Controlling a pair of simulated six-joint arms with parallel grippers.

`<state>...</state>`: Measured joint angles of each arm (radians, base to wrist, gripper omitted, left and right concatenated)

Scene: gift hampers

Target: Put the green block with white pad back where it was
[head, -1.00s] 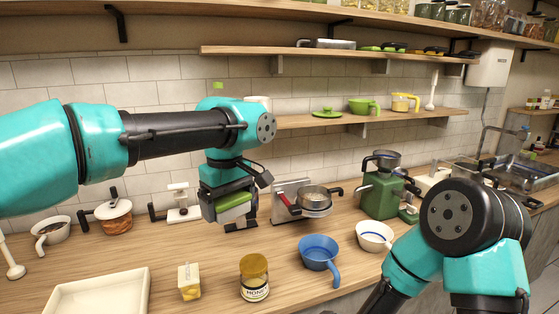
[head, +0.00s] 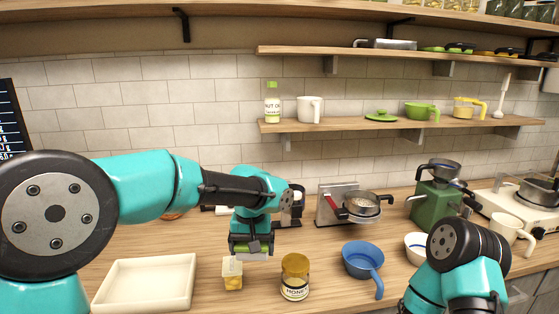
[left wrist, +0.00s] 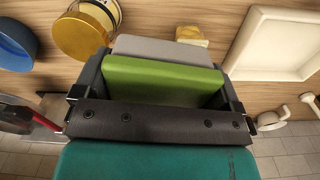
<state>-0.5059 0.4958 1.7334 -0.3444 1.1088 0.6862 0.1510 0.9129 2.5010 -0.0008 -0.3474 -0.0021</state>
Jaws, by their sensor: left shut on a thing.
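My left gripper (head: 250,250) is shut on the green block with white pad. In the left wrist view the green block (left wrist: 165,78) sits between the two jaws, with its pale grey-white pad (left wrist: 168,48) on the far side. In the head view the block shows only as a small green patch, mostly hidden by the gripper.
An empty cream tray (head: 150,288) lies at the left. The yellow and white carton (head: 232,275), honey jar (head: 295,278) and blue pan (head: 362,258) stand along the front. Behind are a metal stand with a pan (head: 362,206) and a green grinder (head: 437,205).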

